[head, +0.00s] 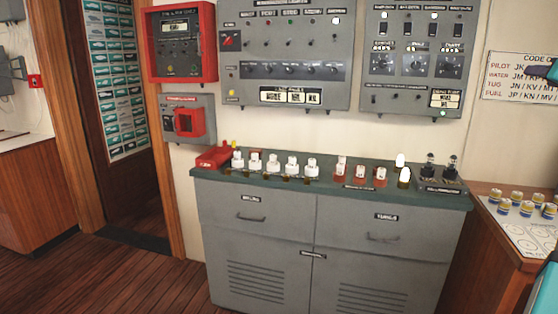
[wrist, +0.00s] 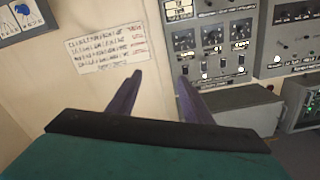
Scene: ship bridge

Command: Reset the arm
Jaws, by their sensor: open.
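My gripper (wrist: 160,78) shows in the wrist view, its two purple fingers apart with nothing between them. A cream wall and part of a grey control panel (wrist: 212,62) lie beyond the fingertips, not touching them. In the head view only teal pieces of my own arm show at the right edge; the gripper itself is outside that view.
A grey cabinet with a green top (head: 330,184) holds white and red-brown items and a red object (head: 213,158). Control panels (head: 285,60) hang above. A wooden counter (head: 500,235) at right holds several small cans. Wooden floor (head: 110,270) is clear at left.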

